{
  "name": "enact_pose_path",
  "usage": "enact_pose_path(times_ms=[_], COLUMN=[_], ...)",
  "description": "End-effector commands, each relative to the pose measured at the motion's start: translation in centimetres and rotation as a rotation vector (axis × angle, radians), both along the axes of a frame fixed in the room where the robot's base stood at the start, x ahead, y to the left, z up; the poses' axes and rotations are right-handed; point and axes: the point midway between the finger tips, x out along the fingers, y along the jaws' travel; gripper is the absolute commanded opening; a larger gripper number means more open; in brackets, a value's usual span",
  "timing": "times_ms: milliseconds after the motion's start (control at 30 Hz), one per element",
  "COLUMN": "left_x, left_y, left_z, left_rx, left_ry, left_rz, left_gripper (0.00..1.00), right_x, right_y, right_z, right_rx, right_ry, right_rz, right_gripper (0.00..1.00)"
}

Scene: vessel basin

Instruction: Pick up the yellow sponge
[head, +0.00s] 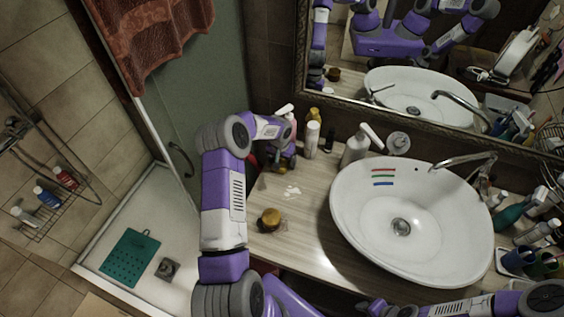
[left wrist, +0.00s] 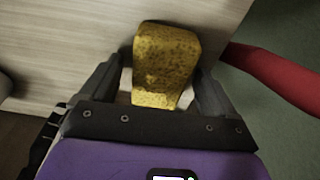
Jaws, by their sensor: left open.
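The yellow sponge (left wrist: 165,62), speckled with dark spots, lies on the wood-grain counter (left wrist: 70,45) near its edge in the left wrist view. My left gripper (left wrist: 160,76) is open, with one finger on each side of the sponge. A gap shows on the left side; contact on the right side is hard to tell. In the head view my left gripper (head: 281,160) is low over the counter's back left corner and mostly hides the sponge. My right arm lies along the bottom right, and its gripper (head: 376,308) is too dark and small to read.
A red object (left wrist: 275,75) is close right of the gripper in the left wrist view. Bottles (head: 312,140) and a soap dispenser (head: 357,148) stand behind. The white basin (head: 345,225) is to the right. A small brownish round object (head: 270,219) sits in front.

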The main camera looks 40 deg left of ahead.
Motion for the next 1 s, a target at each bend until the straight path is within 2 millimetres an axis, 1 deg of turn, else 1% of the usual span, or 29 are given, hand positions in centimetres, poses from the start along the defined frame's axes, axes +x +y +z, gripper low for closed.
enact_pose_path(times_ms=[333,667,700,767,1000], left_x=[0.0,-0.01,-0.01,-0.02,-0.02], left_y=[0.0,0.01,0.01,0.01,0.0], left_z=[-0.05,-0.36,-0.34,-0.31,-0.31], left_rx=[0.0,0.0,0.0,0.0,0.0], left_ry=[0.0,0.0,0.0,0.0,0.0], left_rz=[0.0,-0.001,-0.001,0.0,0.0], left_gripper=[0.89,0.89,0.86,0.77,0.4], right_x=[0.0,0.0,0.0,0.0,0.0], right_y=[0.0,0.0,0.0,0.0,0.0], right_z=[-0.05,-0.54,-0.52,-0.48,-0.47], right_rx=[0.0,0.0,0.0,0.0,0.0], right_ry=[0.0,0.0,0.0,0.0,0.0], right_rz=[0.0,0.0,0.0,0.0,0.0], right_gripper=[0.43,0.43,0.43,0.43,0.43])
